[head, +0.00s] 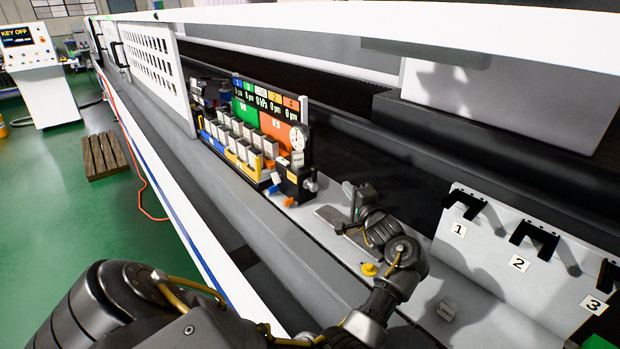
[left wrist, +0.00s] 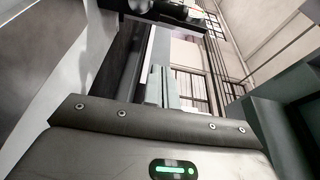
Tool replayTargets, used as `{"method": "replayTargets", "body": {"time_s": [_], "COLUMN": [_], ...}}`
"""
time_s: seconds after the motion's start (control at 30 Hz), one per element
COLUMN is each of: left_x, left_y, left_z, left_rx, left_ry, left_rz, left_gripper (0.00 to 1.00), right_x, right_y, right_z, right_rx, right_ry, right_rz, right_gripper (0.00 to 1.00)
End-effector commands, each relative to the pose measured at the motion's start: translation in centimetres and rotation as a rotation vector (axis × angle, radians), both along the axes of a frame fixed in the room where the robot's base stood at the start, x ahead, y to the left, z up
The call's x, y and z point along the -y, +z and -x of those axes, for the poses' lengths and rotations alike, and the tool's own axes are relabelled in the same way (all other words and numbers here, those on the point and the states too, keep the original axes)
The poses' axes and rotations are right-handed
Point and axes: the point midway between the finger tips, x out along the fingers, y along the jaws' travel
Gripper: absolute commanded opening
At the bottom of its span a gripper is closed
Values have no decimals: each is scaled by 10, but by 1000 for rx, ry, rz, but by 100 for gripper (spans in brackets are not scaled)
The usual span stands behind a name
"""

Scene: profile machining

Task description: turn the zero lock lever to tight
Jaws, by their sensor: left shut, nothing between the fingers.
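The gauge station (head: 272,125) stands on the grey machine bed in the head view, with coloured panels, rows of grey blocks and a round white dial (head: 298,138). A small blue-and-orange piece (head: 289,202) lies at its lower right foot. I cannot tell which part is the zero lock lever. My left gripper (head: 350,193) is to the right of the station, apart from it, above a flat grey plate. Its two grey-green fingers, seen in the left wrist view (left wrist: 163,86), are together and hold nothing. My right gripper is not in view.
A white rack (head: 490,245) with black hooks numbered 1 to 3 stands at the right. A white rail runs above the bed.

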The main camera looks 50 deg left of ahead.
Motion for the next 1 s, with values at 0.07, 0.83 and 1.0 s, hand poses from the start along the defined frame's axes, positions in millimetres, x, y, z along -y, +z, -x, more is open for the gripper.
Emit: {"method": "replayTargets", "body": {"time_s": [0.07, 0.83, 1.0], "left_x": [2, -92, -93], "left_y": [-1, 3, 3], "left_z": [-1, -31, -10], "left_rx": [-13, -15, -13], "left_ry": [-2, 1, 0], "left_rz": [0, 0, -1], "left_gripper": [0, 0, 0], "right_x": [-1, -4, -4], "right_y": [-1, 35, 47], "right_z": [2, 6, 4], "right_rx": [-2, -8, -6], "right_ry": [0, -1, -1], "right_rz": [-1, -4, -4], "right_gripper": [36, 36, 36]}}
